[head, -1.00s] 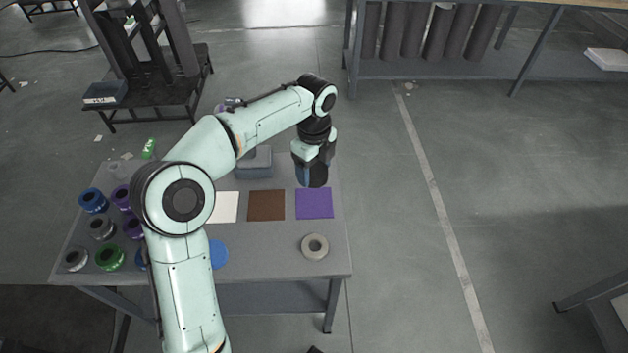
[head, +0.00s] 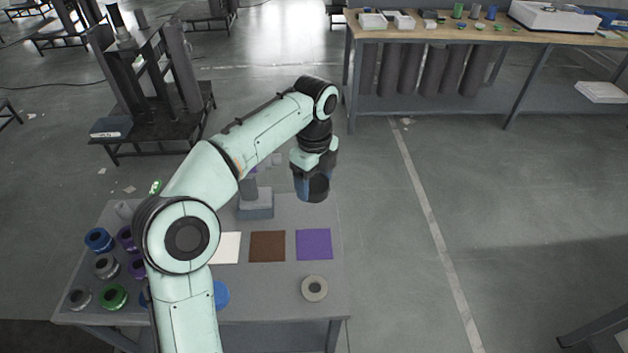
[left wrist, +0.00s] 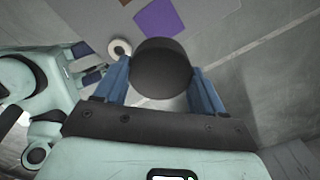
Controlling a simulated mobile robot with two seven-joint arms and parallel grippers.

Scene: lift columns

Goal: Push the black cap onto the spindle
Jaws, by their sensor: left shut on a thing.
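My left gripper (head: 313,188) is shut on the black cap, held in the air over the back right of the table. In the left wrist view the round black cap (left wrist: 160,68) sits between the two blue fingers. A grey block (head: 256,206) with an upright post (head: 248,188) stands on the table left of the gripper, partly behind my forearm. I cannot tell for sure whether this post is the spindle. The cap is clear of the post, with a gap between them.
White, brown (head: 267,246) and purple (head: 314,244) mats lie on the table, with a pale ring (head: 314,288) in front. Several coloured rings (head: 113,297) stand at the left. A black frame (head: 150,110) stands behind left, a bench (head: 480,40) behind right.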

